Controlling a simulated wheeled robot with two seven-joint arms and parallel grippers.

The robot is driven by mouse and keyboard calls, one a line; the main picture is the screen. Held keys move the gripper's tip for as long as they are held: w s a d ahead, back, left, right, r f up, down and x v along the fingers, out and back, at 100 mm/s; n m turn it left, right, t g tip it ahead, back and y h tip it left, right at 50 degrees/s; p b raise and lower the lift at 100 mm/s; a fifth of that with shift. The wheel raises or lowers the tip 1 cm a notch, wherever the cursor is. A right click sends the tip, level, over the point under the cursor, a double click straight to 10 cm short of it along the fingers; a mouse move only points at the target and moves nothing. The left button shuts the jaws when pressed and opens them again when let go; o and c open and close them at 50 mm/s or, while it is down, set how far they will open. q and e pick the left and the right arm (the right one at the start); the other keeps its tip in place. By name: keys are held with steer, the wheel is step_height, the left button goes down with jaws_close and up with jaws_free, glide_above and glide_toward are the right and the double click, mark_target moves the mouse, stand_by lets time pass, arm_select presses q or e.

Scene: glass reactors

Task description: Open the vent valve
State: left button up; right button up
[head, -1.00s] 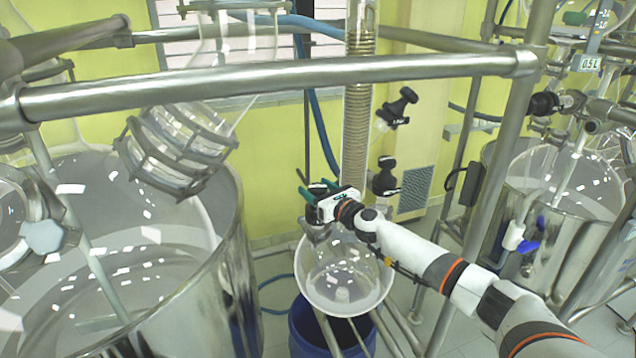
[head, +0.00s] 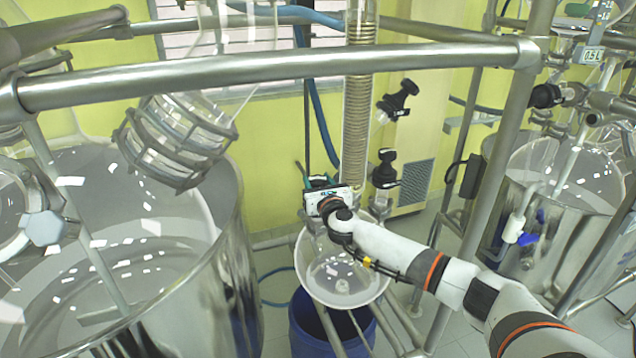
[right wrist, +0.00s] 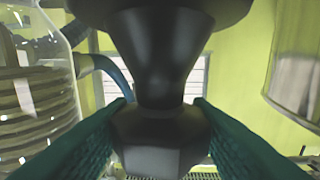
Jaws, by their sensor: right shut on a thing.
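My right gripper (head: 318,183) is at the middle of the head view, beside the lower end of the coiled glass column (head: 357,120) and above the round glass flask (head: 343,278). In the right wrist view its green-padded fingers (right wrist: 160,106) are shut on a black valve handle (right wrist: 158,60), one finger on each side. In the head view the held handle is hidden by the gripper. Two other black valve handles show to the right, an upper one (head: 398,101) and a lower one (head: 385,168). I cannot tell how far the held handle is turned. My left gripper is not in view.
A thick steel rail (head: 270,72) crosses in front of the column. A large steel vessel (head: 225,270) stands at the left and another (head: 545,215) at the right. A blue drum (head: 308,330) stands below the flask. A blue hose (head: 319,110) hangs behind.

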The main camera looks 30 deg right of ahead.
steer(key=n+y, duration=0.2)
steer(key=y, duration=0.1)
steer(key=shift+d+t+b, duration=0.15)
steer(key=shift+t+b, duration=0.15)
steer(key=n+y+b, duration=0.1)
steer(key=y, duration=0.1)
steer(key=shift+f+n+y, duration=0.1)
steer(key=shift+n+y, duration=0.2)
steer(key=n+y+b, duration=0.3)
steer(key=y, duration=0.2)
steer(key=shift+n+g+y+b, duration=0.7)
steer(key=shift+n+y, duration=0.2)
steer(key=shift+y, duration=0.2)
steer(key=shift+r, duration=0.2)
steer(key=o, duration=0.8)
steer(key=shift+c, duration=0.2)
